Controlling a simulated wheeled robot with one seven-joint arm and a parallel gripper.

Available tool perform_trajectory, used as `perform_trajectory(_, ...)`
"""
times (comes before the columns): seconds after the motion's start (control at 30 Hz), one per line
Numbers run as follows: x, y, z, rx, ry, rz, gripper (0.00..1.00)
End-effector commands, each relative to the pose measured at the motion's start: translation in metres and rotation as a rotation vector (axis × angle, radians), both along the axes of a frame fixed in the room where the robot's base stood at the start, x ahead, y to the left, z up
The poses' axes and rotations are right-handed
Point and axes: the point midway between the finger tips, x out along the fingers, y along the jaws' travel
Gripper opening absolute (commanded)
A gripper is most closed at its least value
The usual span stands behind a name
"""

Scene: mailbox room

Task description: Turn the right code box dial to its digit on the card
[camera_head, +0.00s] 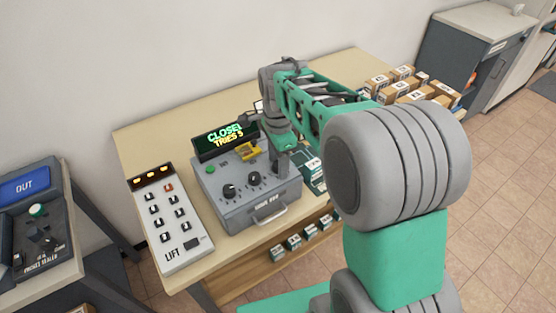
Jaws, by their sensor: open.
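The grey code box (243,207) sits on the table with its front towards me. Two black dials show on its top, a left dial (229,191) and a middle dial (253,179). My gripper (279,164) is open and points down over the right part of the box; the right dial is hidden behind its fingers, so I cannot tell its setting or whether the fingers touch it. The display (225,137) shows "CLOSED", cut off by my arm, and "TRIES 3". No card digits are readable.
A light panel marked LIFT (172,225) with several buttons stands left of the box. A green and white item (313,178) lies right of it, partly hidden. Several cardboard parcels (403,73) sit at the back right. My arm crosses the table's right side.

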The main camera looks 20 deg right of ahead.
Motion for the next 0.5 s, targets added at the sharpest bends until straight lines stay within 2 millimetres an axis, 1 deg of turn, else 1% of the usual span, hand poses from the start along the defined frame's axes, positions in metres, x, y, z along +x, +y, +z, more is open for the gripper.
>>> perform_trajectory(0.03, 0.0, -0.0001, 0.0001, 0.0, 0.0, 0.0, 0.52)
perform_trajectory(0.07, 0.0, -0.0001, 0.0002, 0.0, 0.0, 0.0, 0.49)
perform_trajectory(0.5, 0.0001, -0.0002, 0.0006, 0.0, -0.001, 0.0, 0.13)
